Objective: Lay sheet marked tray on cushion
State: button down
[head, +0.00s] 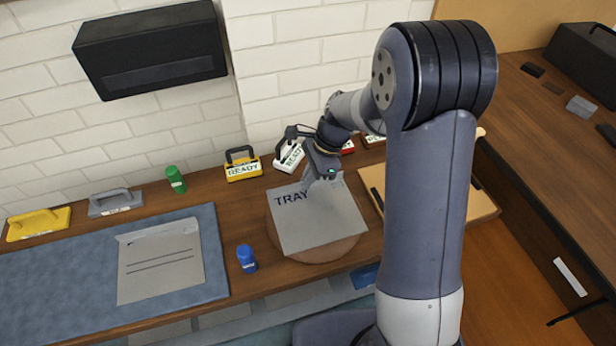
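A grey sheet marked TRAY (319,222) is over a round brown pad (328,252), which looks like the cushion. The pad's rim shows at the left and along the bottom of the sheet; the rest is hidden. I cannot tell whether the sheet rests fully on the pad or is held slightly above it. My gripper (325,177) is at the sheet's far edge, pointing down, right of the lettering. Its fingertips are too small and partly hidden to show whether they grip the sheet.
A blue mat (70,285) at the left bears another grey sheet (160,262) with lines. A blue cylinder (247,258) stands close left of the pad. A wooden board (483,208) lies right, behind my arm.

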dwell(0.4)
jog(key=c, duration=1)
grip_release()
jog(key=shift+f, duration=0.1)
jog(key=shift+c, duration=0.2)
jog(key=shift+r+p, duration=3.15)
jog(key=shift+r, duration=0.45)
jog(key=shift+f, duration=0.2)
notch_tip(320, 180, down, 7)
jog(key=b, duration=0.6)
jog(key=shift+r, duration=0.2)
